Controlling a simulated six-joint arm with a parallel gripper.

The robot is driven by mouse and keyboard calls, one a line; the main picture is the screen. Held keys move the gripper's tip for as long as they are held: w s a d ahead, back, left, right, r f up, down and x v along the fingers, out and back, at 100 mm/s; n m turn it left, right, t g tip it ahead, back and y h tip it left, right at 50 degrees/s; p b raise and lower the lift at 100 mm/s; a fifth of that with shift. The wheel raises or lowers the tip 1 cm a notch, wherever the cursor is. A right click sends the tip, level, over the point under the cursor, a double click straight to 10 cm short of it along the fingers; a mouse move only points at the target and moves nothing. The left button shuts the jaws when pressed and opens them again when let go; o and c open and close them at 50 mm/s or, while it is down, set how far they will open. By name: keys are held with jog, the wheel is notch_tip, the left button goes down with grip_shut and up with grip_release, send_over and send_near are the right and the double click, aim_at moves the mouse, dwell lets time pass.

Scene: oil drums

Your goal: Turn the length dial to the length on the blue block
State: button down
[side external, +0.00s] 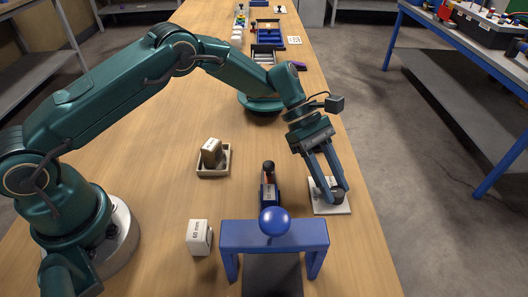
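A dark round dial knob (338,196) sits on a pale square plate (331,209) near the right edge of the table. My gripper (337,193) points down at it, with its two long fingers apart and their tips at the knob. I cannot tell whether they press on it. A white block (200,237) at the front left reads "60 mm". Another block (212,152), with small unreadable lettering, sits tilted in a shallow tray (214,174).
A blue frame (240,236) with a blue ball (274,221) on top stands over a dark plate at the front. Bins and small parts (268,40) line the far end of the table. The middle of the wooden table (150,130) is mostly clear.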

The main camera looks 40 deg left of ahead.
jog(key=shift+w+d+r+m+g, duration=0.1)
jog(key=shift+w+m+g, duration=0.15)
jog(key=shift+m, duration=0.25)
jog(key=shift+s+m+g, duration=0.1)
jog(key=shift+m+g, duration=0.15)
jog(key=shift+m, duration=0.05)
jog(key=c, duration=0.5)
grip_release()
jog(key=shift+v, duration=2.6)
